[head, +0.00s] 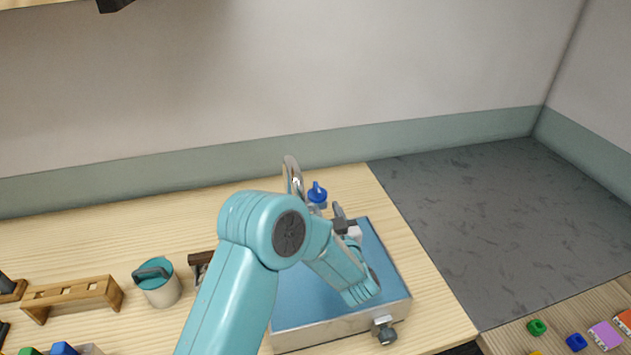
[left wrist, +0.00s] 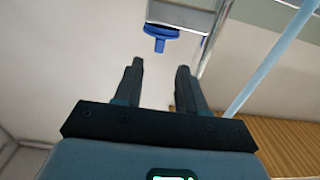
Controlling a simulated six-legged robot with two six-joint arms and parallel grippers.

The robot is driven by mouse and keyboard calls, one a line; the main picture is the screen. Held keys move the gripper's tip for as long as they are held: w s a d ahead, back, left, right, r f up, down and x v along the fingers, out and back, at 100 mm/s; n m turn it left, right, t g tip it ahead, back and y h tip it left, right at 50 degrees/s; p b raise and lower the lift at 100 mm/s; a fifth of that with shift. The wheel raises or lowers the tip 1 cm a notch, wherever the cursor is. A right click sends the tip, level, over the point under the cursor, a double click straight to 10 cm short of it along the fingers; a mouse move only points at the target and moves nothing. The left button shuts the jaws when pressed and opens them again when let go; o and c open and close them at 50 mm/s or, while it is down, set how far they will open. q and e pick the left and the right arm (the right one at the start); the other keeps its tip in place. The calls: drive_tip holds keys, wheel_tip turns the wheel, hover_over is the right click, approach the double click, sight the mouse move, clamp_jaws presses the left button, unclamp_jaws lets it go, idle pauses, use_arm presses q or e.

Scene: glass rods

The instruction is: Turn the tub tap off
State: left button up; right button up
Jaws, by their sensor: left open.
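The tub (head: 300,338) is a metal basin with blue inside, standing on the wooden counter. At its back a curved metal spout (head: 291,170) rises, with a blue tap handle (head: 317,192) beside it. My left gripper (head: 338,209) is just right of and in front of the handle, over the back of the tub. In the left wrist view the blue handle (left wrist: 160,36) is beyond the fingertips of my left gripper (left wrist: 160,66), which are apart with nothing between them. My left arm hides part of the tub and the spout's base. My right gripper does not show.
A metal fitting (head: 384,330) sticks out of the tub's front right. A teal-lidded pot (head: 158,282) and a wooden rack (head: 72,293) stand to the left. Coloured blocks (head: 576,342) lie at the lower right. The grey area (head: 490,210) at the right is clear.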

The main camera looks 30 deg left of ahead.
sight(320, 194)
use_arm(q)
drive_tip(key=p+x, duration=0.2)
drive_tip(key=x, duration=0.7)
drive_tip(key=shift+w+a+p, duration=0.15)
drive_tip(key=shift+p, duration=0.2)
drive_tip(key=shift+w+a, duration=0.1)
drive_tip(key=shift+w, duration=0.1)
drive_tip(key=shift+s+a, duration=0.1)
clamp_jaws()
